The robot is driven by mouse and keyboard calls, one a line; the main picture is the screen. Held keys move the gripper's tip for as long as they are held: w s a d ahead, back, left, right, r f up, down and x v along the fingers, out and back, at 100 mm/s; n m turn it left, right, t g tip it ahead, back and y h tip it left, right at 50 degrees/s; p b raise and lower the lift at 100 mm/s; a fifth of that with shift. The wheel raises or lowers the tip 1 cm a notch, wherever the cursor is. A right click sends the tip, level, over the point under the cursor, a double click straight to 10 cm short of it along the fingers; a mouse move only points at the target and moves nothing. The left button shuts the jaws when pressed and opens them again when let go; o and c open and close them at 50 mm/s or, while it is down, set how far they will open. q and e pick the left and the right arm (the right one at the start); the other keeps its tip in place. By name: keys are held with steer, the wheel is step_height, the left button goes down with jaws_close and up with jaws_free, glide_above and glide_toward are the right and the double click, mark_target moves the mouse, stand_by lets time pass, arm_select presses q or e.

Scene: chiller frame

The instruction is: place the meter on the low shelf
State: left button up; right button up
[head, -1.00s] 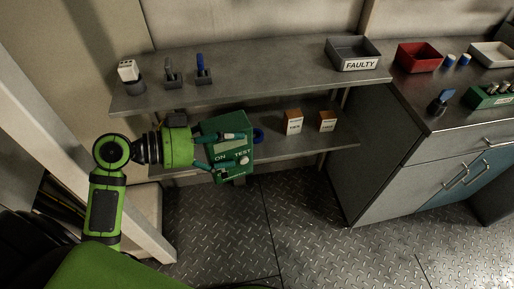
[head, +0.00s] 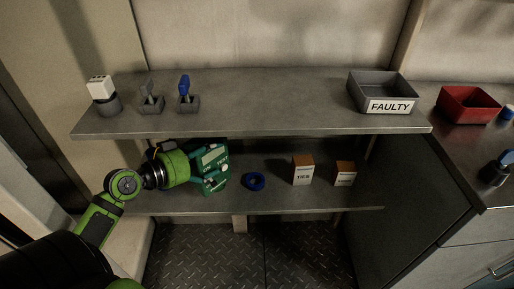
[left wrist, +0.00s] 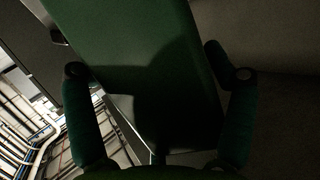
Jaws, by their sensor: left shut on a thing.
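The meter is a green box (head: 213,160) with a small display and white lettering, in the head view at the left part of the low shelf (head: 310,203). My left gripper (head: 208,170) is shut on the meter, coming in from the left, below the upper shelf. In the left wrist view the meter's dark green body (left wrist: 140,60) fills the middle, between the two fingers (left wrist: 158,115). I cannot tell whether the meter touches the shelf; its underside is hidden. My right gripper is not in view.
The upper shelf (head: 250,105) overhangs, carrying switch-like parts (head: 187,95) and a grey FAULTY bin (head: 382,92). A cabinet (head: 415,195) stands at right.

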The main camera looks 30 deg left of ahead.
arm_select(q)
steer(key=r+x, duration=0.1)
steer(key=x, duration=1.4)
steer(key=shift+w, duration=0.2)
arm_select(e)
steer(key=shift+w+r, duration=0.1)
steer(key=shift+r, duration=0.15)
arm_select(q)
steer(key=shift+d+b, duration=0.15)
steer(key=shift+b, duration=0.15)
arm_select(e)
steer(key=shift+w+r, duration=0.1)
arm_select(q)
steer(key=o, duration=1.4)
steer(key=shift+f, duration=0.15)
steer(key=shift+c, duration=0.2)
steer(key=shift+s, duration=0.1)
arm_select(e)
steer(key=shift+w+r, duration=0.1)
